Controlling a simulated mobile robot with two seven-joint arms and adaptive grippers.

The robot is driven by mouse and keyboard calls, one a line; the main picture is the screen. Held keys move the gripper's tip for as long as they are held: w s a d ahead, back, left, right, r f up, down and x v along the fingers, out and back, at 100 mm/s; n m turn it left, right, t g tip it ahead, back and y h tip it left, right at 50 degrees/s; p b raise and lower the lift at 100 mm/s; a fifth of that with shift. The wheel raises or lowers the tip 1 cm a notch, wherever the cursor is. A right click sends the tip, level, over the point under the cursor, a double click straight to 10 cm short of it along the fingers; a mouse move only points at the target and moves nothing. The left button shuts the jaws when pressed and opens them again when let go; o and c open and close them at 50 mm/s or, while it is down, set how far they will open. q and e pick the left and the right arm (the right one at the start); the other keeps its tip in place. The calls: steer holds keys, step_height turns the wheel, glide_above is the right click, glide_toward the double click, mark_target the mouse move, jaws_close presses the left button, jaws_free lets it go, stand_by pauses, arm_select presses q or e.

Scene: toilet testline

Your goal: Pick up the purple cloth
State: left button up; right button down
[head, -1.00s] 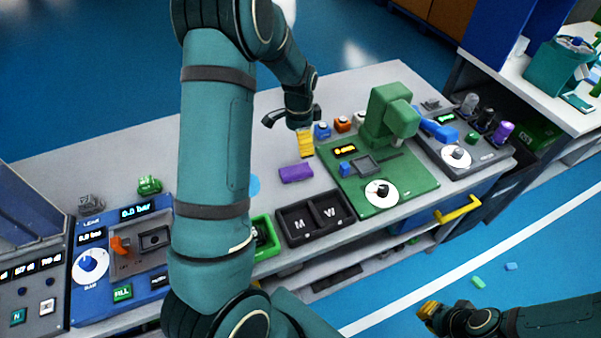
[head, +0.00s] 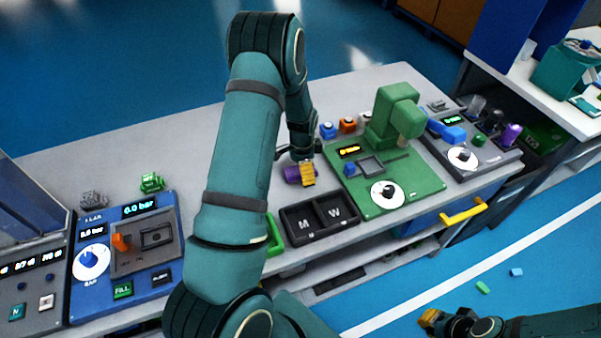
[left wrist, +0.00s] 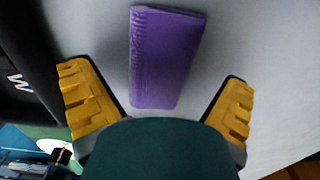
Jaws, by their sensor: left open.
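The purple cloth (head: 291,174) lies on the grey bench top behind the black two-compartment tray. In the left wrist view the cloth (left wrist: 167,57) is a folded, ribbed rectangular block between two spread yellow fingers. My left gripper (head: 304,174) is open, pointing down at the cloth, with one yellow finger covering its right part in the head view. The left wrist view shows gaps between the cloth and both fingers of the left gripper (left wrist: 157,88). My right gripper (head: 430,319) is low at the right, over the floor and away from the bench; its finger opening is unclear.
The black tray marked M and W (head: 318,216) stands in front of the cloth. A green station (head: 425,178) with a raised green press is right of it. A blue panel (head: 92,295) is at left. Bare bench lies behind the cloth.

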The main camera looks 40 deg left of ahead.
arm_select(q)
steer(key=shift+f, duration=0.25)
steer(key=shift+r, duration=0.1)
steer(key=shift+c, duration=0.3)
steer(key=c, duration=1)
steer(key=shift+r, duration=0.1)
